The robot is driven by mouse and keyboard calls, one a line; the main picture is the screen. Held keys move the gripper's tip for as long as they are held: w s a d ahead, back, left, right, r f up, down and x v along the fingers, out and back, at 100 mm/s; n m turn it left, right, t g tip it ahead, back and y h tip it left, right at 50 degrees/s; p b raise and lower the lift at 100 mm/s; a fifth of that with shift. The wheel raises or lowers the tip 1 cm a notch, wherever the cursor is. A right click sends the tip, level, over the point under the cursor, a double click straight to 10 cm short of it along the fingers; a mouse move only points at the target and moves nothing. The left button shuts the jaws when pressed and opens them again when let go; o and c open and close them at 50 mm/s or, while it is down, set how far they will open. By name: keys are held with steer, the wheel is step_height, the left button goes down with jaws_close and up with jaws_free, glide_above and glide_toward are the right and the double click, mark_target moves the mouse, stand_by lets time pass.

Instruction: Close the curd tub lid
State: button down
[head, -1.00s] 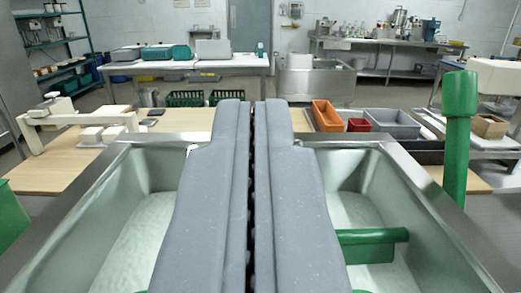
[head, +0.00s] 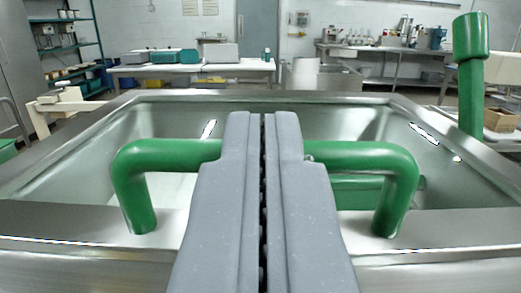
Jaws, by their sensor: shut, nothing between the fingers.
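The curd tub (head: 440,192) is an open steel trough ahead of me, with pale green inner walls and a whitish content partly visible. A thick green handle (head: 375,157) is fixed by two legs to the steel in front of the opening. My gripper (head: 263,118) is shut and empty, pointing forward. Its fingers hide the middle of the handle; I cannot tell whether they touch it. A green bar (head: 365,192) shows inside the tub behind the handle. I cannot clearly make out the lid as a separate part.
A tall green post with a thick top (head: 471,75) stands at the right of the tub. A cream-coloured device (head: 65,103) is at the left. A table with teal and grey boxes (head: 195,69) and a steel bench (head: 385,50) stand far behind.

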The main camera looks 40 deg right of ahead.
steer(key=shift+s+d+f+g, duration=0.1)
steer(key=shift+f+g, duration=0.05)
steer(key=shift+f, duration=0.35)
steer(key=shift+d+f+g, duration=0.1)
steer(key=shift+f+g, duration=0.05)
steer(key=shift+f, duration=0.3)
steer(key=shift+r, duration=0.1)
step_height(320, 180, up, 6)
steer(key=a+f+p, duration=0.1)
steer(key=p, duration=0.1)
steer(key=s+a+f+b, duration=0.1)
steer(key=s+a+f, duration=0.3)
steer(key=s, duration=0.3)
steer(key=shift+a+f+b, duration=0.35)
steer(key=shift+a+f, duration=0.05)
steer(key=shift+a, duration=0.4)
steer(key=shift+s, duration=0.1)
